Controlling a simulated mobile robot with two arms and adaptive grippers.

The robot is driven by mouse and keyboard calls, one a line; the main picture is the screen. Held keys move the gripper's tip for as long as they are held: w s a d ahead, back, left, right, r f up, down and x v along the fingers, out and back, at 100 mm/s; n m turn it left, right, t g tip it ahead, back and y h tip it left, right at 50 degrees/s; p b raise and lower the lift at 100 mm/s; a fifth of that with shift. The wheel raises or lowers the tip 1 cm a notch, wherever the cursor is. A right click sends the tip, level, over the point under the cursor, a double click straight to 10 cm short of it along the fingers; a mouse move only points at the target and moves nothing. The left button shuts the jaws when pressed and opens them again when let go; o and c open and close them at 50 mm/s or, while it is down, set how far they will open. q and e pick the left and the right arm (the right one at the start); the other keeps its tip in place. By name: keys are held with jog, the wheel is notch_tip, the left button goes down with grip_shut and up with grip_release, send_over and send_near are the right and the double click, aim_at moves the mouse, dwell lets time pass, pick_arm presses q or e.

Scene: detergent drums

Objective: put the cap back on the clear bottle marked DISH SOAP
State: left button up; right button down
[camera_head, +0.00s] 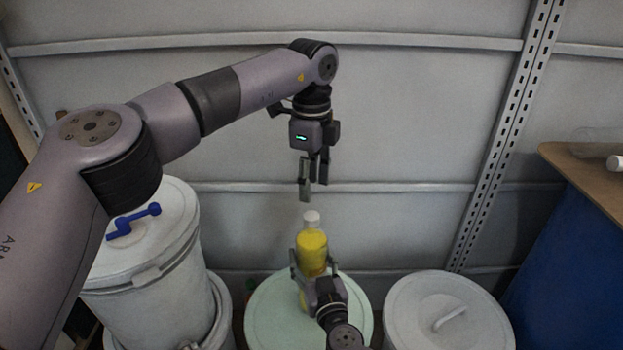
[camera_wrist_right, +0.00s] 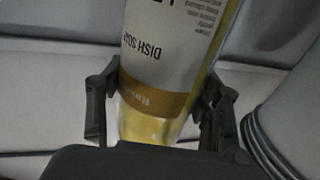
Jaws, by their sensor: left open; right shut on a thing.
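The clear bottle (camera_head: 312,248) holds yellow liquid and stands upright above a pale green lid. Its label in the right wrist view (camera_wrist_right: 160,50) reads DISH SOAP, upside down. A white cap (camera_head: 311,217) shows on its top; I cannot tell how firmly it sits. My right gripper (camera_head: 314,268) is shut on the bottle, one finger on each side. My left gripper (camera_head: 313,188) is open and empty, pointing down a little above the cap, apart from it. The bottle's lower part is largely hidden by my right gripper.
The pale green drum lid (camera_head: 265,318) is below the bottle. A white drum (camera_head: 160,270) with a blue handle (camera_head: 135,222) stands left, a lidded white drum (camera_head: 448,312) right. A blue drum (camera_head: 565,265) under a wooden board (camera_head: 590,175) is far right. A panelled wall stands behind.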

aim_at(311, 216)
pick_arm(q)
jog(key=shift+f, duration=3.95)
jog(key=shift+c, duration=0.5)
grip_shut()
